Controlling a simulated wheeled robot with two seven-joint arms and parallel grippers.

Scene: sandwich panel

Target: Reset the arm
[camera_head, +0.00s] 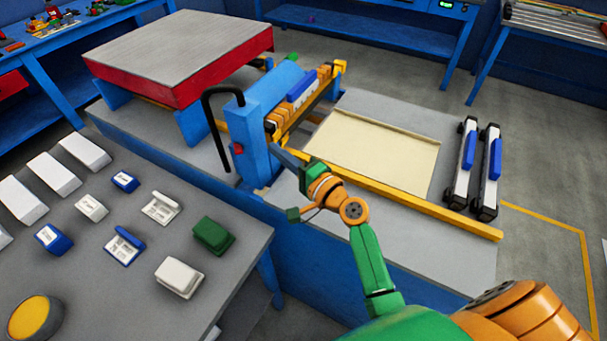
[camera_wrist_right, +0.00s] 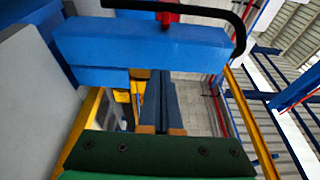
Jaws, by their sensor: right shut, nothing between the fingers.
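My right arm (camera_head: 370,258), green and orange, reaches in from the lower right of the head view. Its gripper (camera_head: 280,151) is shut and empty, with its dark fingers beside the blue end post (camera_head: 245,130) of the panel machine. In the right wrist view the two fingers (camera_wrist_right: 159,78) lie together and point toward the blue post (camera_wrist_right: 140,48). I cannot tell whether the fingertips touch the post. My left gripper is not in view.
A black curved handle (camera_head: 208,110) and a red knob (camera_head: 238,149) are on the post. A cream panel (camera_head: 375,152) lies right of the roller unit, inside a yellow rail (camera_head: 420,205). A grey table (camera_head: 150,290) with several small boxes stands at left.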

